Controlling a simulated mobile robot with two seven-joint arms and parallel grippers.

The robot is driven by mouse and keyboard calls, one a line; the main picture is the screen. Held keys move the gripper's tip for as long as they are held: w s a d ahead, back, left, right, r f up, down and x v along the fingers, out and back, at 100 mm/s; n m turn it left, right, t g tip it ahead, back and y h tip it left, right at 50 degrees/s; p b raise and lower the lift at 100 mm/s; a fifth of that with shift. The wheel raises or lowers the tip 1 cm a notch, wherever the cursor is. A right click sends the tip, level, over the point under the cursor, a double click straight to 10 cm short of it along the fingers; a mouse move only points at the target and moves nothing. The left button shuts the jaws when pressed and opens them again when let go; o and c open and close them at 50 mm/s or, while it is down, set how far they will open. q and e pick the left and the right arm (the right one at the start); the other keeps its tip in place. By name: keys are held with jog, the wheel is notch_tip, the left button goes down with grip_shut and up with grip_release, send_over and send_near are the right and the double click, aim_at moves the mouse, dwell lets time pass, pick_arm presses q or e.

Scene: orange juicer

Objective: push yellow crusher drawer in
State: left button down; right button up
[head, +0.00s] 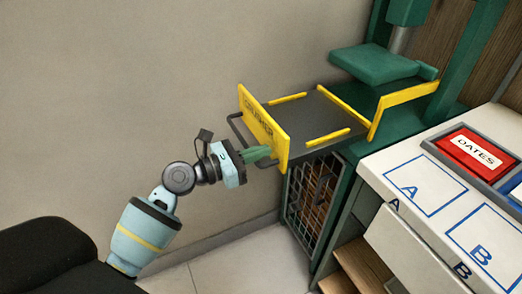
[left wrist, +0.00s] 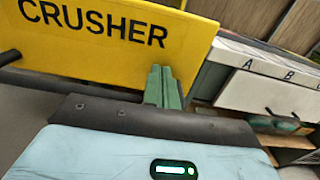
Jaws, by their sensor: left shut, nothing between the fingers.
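The crusher drawer has a yellow front panel (head: 258,122) lettered CRUSHER and a dark tray (head: 312,112) with yellow strips. It sticks out to the left from the green crusher machine (head: 385,85). My left gripper (head: 268,152) is shut and empty, its green fingers at the lower part of the yellow panel's outer face. In the left wrist view the fingertips (left wrist: 162,80) overlap the lower right edge of the yellow panel (left wrist: 100,45). I cannot tell whether they touch it. My right gripper is not in view.
A dark handle bar (head: 236,128) shows by the panel. A mesh-fronted cage (head: 312,195) stands below the drawer. At right is a white counter (head: 385,165) with marked areas A and B and a red DATES tray (head: 472,150). A partly open white drawer (head: 415,255) sits below it.

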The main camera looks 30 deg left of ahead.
pick_arm(q)
jog(key=shift+w+d, duration=0.15)
jog(key=shift+w, duration=0.1)
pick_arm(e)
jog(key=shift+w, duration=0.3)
pick_arm(q)
jog(key=shift+w+d+r, duration=0.1)
jog(key=shift+w+d, duration=0.1)
jog(key=p, duration=0.2)
send_near(334, 130)
jog(key=x, duration=0.3)
jog(key=b+x, duration=0.1)
jog(key=x, duration=0.2)
jog(key=r+b+x, duration=0.1)
jog(key=x, duration=0.2)
jog(key=shift+w+d, duration=0.3)
jog(key=shift+w, duration=0.05)
jog(key=shift+r, duration=0.3)
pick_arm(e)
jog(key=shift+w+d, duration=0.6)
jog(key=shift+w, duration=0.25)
